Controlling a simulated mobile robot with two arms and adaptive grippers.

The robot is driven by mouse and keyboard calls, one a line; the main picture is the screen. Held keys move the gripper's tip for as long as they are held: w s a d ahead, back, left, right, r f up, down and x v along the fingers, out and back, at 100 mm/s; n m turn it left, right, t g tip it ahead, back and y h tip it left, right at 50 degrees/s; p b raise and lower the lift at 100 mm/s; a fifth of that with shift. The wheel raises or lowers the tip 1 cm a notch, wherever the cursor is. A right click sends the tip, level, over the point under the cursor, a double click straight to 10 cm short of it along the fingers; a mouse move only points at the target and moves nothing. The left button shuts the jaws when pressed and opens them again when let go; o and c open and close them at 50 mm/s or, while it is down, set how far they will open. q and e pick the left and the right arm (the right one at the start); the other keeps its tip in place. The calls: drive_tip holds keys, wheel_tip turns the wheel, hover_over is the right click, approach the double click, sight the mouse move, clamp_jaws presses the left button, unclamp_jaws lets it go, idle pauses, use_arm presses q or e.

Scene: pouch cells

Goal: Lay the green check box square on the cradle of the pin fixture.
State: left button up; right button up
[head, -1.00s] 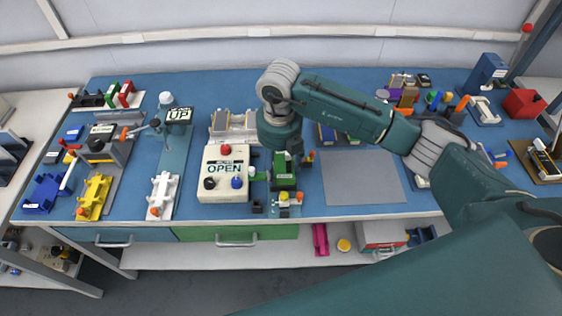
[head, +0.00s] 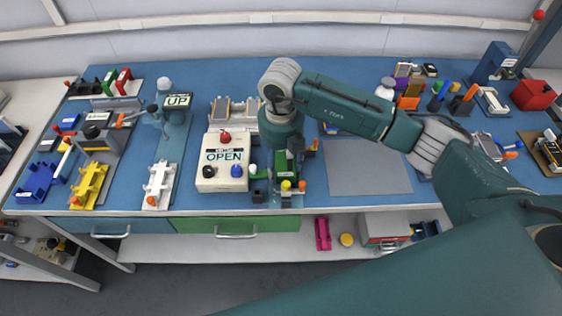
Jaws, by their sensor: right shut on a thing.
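The green check box (head: 281,163) is at the front middle of the blue table, just right of the white OPEN box. My right gripper (head: 290,153) comes down over it from above and is shut on it; the fingers and wrist hide part of the box. The pin fixture (head: 286,200), with a yellow knob and small coloured parts, is directly beneath and in front of the box. Its cradle is mostly hidden, so I cannot tell whether the box touches it or sits square. My left gripper is not in view.
The white OPEN box (head: 222,178) with coloured buttons stands close on the left. A bare grey mat (head: 367,168) lies to the right. White (head: 159,186) and yellow (head: 89,186) cradles stand further left. The table's front edge is close to the fixture.

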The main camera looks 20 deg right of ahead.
sight(281, 166)
drive_tip(key=o, duration=1.7)
drive_tip(key=shift+r+p, duration=2.15)
drive_tip(key=shift+r, duration=1.3)
